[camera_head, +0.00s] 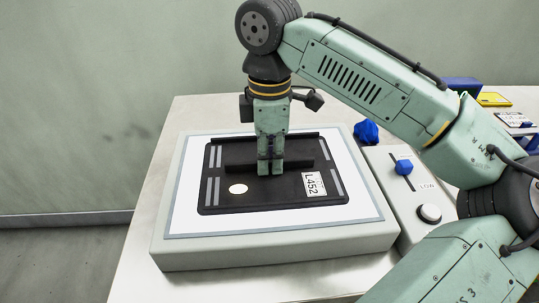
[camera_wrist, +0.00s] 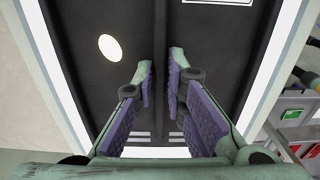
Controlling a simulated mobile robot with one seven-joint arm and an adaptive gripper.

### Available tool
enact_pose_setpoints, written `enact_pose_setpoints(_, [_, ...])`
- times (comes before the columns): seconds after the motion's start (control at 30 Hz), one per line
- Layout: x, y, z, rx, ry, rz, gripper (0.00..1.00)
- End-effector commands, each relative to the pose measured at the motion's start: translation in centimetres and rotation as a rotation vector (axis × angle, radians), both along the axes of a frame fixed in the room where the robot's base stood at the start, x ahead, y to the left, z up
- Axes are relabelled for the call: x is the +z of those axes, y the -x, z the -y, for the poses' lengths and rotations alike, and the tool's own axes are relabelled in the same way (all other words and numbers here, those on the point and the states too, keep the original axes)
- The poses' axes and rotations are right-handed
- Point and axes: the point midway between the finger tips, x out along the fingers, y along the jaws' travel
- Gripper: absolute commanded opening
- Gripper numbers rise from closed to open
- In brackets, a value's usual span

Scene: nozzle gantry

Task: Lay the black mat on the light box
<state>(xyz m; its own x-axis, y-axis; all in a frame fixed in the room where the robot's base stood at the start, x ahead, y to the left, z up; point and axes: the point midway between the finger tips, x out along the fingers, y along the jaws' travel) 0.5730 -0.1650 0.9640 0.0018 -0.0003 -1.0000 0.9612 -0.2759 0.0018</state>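The black mat (camera_head: 225,200) is over the white lit top of the light box (camera_head: 185,213), flat and roughly level. Whether it rests fully or has a slight gap beneath cannot be told. It has a raised rib, a white oval, grey stripes and an "L452" label. My gripper (camera_head: 270,170) points straight down at the mat's middle, its fingers on either side of the rib. In the wrist view my gripper (camera_wrist: 161,85) has its purple-padded fingers close against the rib of the mat (camera_wrist: 80,50), with the rib between them. The fingers partly hide the rib.
A control panel (camera_head: 412,195) with a blue slider knob (camera_head: 404,167) and a black dial (camera_head: 430,213) stands right of the box. A blue faceted object (camera_head: 366,132) is behind it. Blue and yellow items lie at the far right. Bare table shows left of the box.

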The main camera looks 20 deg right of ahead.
Motion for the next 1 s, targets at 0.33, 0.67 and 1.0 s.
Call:
enact_pose_setpoints(0.33, [0.0,0.0,0.0,0.000,0.000,0.000,0.28])
enact_pose_setpoints(0.67, [1.7,0.0,0.0,0.000,-0.002,0.001,0.28])
enact_pose_setpoints(1.0, [7.5,0.0,0.0,0.001,-0.004,0.000,0.28])
